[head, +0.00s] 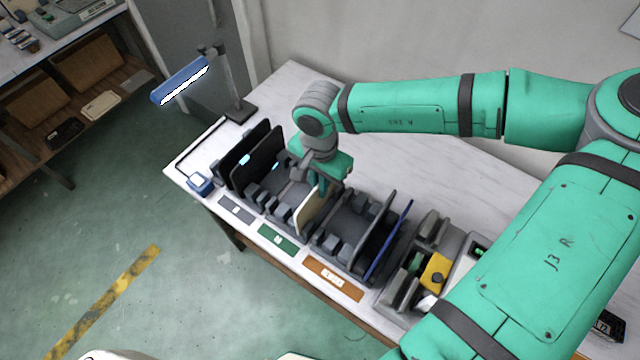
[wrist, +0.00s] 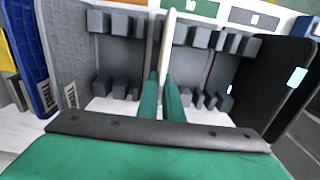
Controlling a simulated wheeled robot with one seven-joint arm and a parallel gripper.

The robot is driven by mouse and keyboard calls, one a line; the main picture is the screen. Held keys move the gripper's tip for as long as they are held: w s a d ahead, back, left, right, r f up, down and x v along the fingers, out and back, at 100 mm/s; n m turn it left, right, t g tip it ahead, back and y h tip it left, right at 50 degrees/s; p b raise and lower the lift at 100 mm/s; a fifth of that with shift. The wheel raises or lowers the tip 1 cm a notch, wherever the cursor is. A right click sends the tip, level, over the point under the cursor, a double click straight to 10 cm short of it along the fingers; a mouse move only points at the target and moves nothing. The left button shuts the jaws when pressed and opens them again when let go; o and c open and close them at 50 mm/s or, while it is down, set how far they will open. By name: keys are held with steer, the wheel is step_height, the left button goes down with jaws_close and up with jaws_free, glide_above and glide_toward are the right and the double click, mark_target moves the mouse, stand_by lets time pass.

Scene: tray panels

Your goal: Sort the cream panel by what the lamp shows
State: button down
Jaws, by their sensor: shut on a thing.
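The cream panel (head: 307,212) stands roughly upright at the middle of the dark slotted rack (head: 345,235), near the line between the green and orange labels. My gripper (head: 320,190) is above it and shut on its upper edge. In the wrist view the cream panel (wrist: 167,45) rises between the two green fingers (wrist: 162,100), with rack blocks on both sides. Whether its lower edge is seated in a slot is hidden. The blue-headed lamp (head: 180,80) on a dark post at the table's back left glows white.
Black panels (head: 245,155) stand at the rack's left end, a grey panel (head: 376,232) and a blue panel (head: 390,240) at its right. Grey (head: 236,209), green (head: 278,240) and orange (head: 333,278) labels line the front. A fixture with a yellow block (head: 436,272) stands right.

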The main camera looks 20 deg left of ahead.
steer(key=shift+f, duration=0.45)
stand_by(0.5)
steer(key=c, duration=1.8)
jaws_free()
steer(key=shift+c, duration=0.2)
steer(key=shift+r, duration=0.1)
step_height(320, 180, up, 11)
steer(key=shift+f, duration=0.15)
